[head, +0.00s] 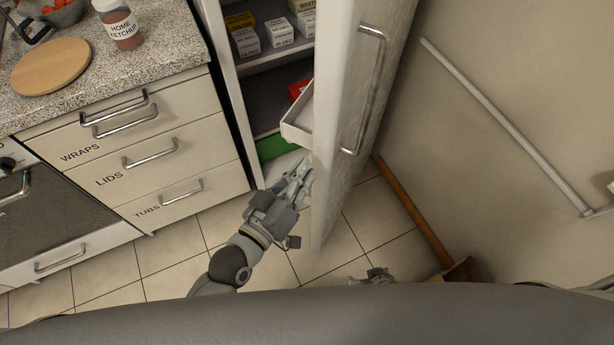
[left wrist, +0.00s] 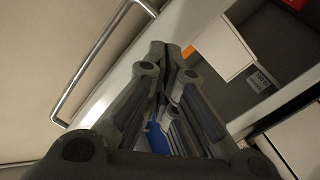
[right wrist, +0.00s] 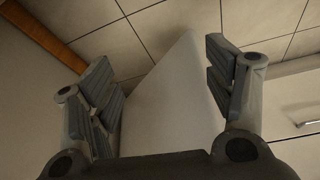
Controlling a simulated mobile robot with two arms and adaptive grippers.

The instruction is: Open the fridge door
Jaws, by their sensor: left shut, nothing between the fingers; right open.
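The white fridge door (head: 345,120) stands partly open and swung toward me, with a long metal handle (head: 372,90) on its outer face. Shelves inside the fridge (head: 265,95) show through the gap. My left gripper (head: 300,178) is shut and empty, at the inner side of the door near its free lower edge; I cannot tell whether it touches. In the left wrist view the handle (left wrist: 85,75) lies left of the fingers. My right gripper (head: 375,277) is open, low and right of the door. In the right wrist view a pale panel, likely the door (right wrist: 170,100), shows between its fingers.
White boxes (head: 280,32) stand on the upper shelf; a white door bin (head: 298,122) juts inward. Drawers (head: 150,155) stand left, with a ketchup jar (head: 119,28) on the counter. A wooden broom (head: 415,210) and wall rail (head: 500,120) are right.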

